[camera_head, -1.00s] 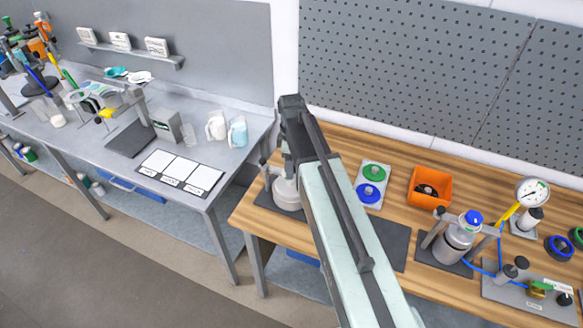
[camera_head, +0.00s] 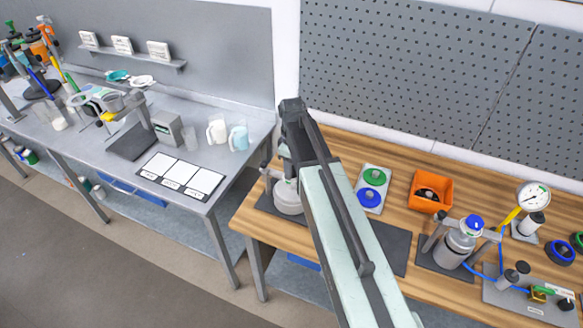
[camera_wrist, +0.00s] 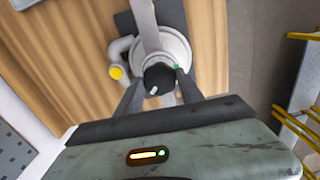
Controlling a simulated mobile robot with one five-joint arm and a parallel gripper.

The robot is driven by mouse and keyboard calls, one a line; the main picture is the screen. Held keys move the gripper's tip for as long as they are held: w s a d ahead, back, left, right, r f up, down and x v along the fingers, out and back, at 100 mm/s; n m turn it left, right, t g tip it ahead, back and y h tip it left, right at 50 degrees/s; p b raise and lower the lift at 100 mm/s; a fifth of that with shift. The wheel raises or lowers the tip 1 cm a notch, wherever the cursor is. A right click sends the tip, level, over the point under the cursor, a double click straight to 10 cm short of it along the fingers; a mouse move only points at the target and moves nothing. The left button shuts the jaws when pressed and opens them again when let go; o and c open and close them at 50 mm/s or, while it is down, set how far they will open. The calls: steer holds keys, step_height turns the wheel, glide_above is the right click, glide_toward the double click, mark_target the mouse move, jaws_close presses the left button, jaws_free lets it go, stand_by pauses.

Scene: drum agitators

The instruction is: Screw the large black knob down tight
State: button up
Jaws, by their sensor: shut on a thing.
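The large black knob (camera_wrist: 159,78) shows in the wrist view, with a white mark on its top. It sits over a pale round vessel (camera_wrist: 172,48), with a grey bar beside it. My gripper (camera_wrist: 158,88) has one finger on each side of the knob and is shut on it. In the head view my arm hides the knob and most of the gripper. The vessel also shows there, as a whitish drum (camera_head: 287,196) at the left end of the wooden bench.
A panel with green and blue discs (camera_head: 372,188), an orange bin (camera_head: 430,191) and a clamped bottle (camera_head: 458,243) stand to the right on the wooden bench (camera_head: 400,158). A grey bench (camera_head: 205,170) stands left.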

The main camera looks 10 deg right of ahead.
steer(key=m, duration=0.7)
steer(key=shift+w, duration=0.1)
steer(key=m, duration=0.8)
steer(key=shift+m, duration=0.3)
steer(key=m, duration=0.3)
steer(key=shift+m, duration=0.3)
steer(key=m, duration=0.3)
steer(key=shift+m, duration=0.3)
steer(key=m, duration=0.3)
steer(key=shift+m, duration=2.2)
